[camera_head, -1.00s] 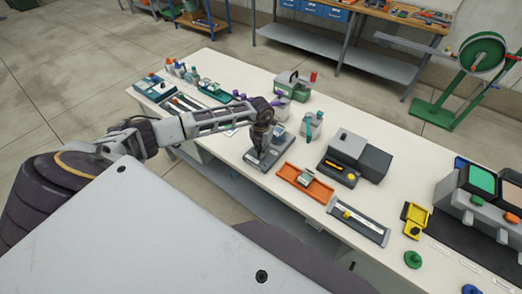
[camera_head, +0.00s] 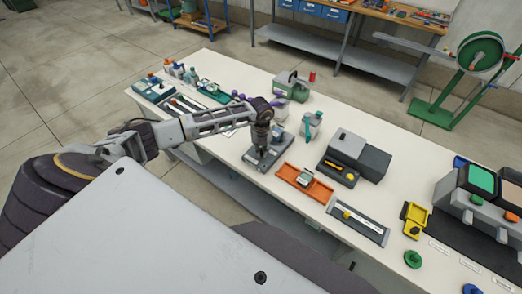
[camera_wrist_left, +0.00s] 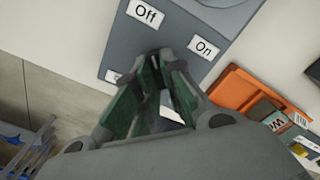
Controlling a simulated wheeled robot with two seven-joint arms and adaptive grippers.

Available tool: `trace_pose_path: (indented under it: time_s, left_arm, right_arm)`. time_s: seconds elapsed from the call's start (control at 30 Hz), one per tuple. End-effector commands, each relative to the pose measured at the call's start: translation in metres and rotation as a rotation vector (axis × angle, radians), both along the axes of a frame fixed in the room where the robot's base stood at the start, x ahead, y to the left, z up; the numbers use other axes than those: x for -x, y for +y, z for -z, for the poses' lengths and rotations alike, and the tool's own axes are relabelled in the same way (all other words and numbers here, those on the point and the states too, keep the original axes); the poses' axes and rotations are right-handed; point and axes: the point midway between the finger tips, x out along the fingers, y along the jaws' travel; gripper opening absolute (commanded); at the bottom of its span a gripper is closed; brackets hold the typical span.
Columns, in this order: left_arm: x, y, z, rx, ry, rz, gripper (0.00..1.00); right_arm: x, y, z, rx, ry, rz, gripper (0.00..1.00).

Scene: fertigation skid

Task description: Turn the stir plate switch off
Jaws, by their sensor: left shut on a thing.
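The stir plate (camera_head: 277,156) is a flat grey box on the white bench in the head view. In the left wrist view its grey face (camera_wrist_left: 168,32) carries a white "Off" label (camera_wrist_left: 145,13) at upper left and an "On" label (camera_wrist_left: 204,48) to the right. A third label at lower left is mostly covered by a finger. My left gripper (camera_head: 261,153) reaches down onto the plate. In the left wrist view its green-padded fingers (camera_wrist_left: 164,60) close together between and below the labels, shut on the switch, which the fingers hide. My right gripper is not in view.
An orange tray (camera_head: 290,177) with a small device lies just right of the plate. A dark grey block instrument (camera_head: 370,160) is farther right. Purple-topped items stand close behind my left wrist.

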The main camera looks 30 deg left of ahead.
Motion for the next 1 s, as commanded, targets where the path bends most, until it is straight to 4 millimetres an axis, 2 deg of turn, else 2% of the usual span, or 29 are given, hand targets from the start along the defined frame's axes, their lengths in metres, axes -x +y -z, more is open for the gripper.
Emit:
trace_pose_path:
  time_s: [0.43, 0.47, 0.63, 1.0]
  left_arm:
    - [-0.0015, 0.0009, -0.0013, 0.0, -0.004, -0.016, 0.0]
    - [-0.0015, 0.0009, -0.0013, 0.0, -0.004, -0.016, 0.12]
    - [-0.0011, 0.0007, -0.0009, -0.001, -0.002, -0.015, 0.32]
    - [-0.0005, 0.0002, -0.0015, 0.0, -0.001, -0.013, 0.32]
  right_arm:
    - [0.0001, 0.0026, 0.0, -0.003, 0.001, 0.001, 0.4]
    - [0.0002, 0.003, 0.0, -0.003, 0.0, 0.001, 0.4]
    - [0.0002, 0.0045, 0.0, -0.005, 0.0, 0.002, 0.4]
    - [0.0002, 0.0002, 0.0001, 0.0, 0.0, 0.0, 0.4]
